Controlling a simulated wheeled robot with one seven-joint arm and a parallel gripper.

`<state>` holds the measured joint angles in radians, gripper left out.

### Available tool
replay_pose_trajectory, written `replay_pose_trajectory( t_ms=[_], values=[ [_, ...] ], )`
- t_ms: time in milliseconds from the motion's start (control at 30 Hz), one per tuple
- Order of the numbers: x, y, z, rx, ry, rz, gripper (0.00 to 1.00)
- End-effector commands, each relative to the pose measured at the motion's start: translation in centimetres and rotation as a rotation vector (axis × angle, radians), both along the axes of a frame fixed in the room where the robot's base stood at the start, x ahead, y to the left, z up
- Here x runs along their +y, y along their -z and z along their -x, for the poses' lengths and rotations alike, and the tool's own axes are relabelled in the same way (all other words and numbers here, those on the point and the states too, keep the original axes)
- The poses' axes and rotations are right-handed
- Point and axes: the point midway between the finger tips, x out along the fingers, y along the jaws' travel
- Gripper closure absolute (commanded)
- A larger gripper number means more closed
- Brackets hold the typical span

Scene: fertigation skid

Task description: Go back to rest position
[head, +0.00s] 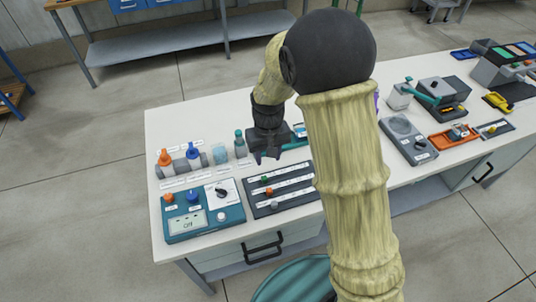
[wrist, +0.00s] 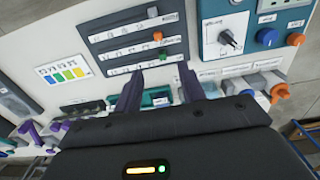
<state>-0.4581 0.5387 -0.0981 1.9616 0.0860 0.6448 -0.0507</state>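My gripper (head: 265,155) hangs over the white bench, behind the dark slider panel (head: 280,190), with its fingers pointing down. In the wrist view its two dark purple fingers (wrist: 163,88) stand apart with nothing between them, so it is open and empty. The slider panel (wrist: 130,37) lies just beyond the fingertips there. It has three rows with small green, orange and grey knobs. My arm covers the middle of the bench in the head view.
A teal control box (head: 203,212) with a display reading "Off" stands at the front left. A round-topped grey device (head: 402,128) and an orange tray (head: 452,137) are to the right. A drawer handle (head: 263,247) juts from the front.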

Motion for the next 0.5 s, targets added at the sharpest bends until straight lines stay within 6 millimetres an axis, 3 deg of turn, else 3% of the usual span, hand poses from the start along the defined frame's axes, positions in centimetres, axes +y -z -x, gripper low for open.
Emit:
replay_pose_trajectory(
  t_ms=[367, 500],
  values=[
    [0.0, 0.0, 0.0, -0.001, 0.001, 0.0, 0.6],
    [-1.2, -0.7, 0.3, -0.012, 0.023, -0.007, 0.6]
  ],
)
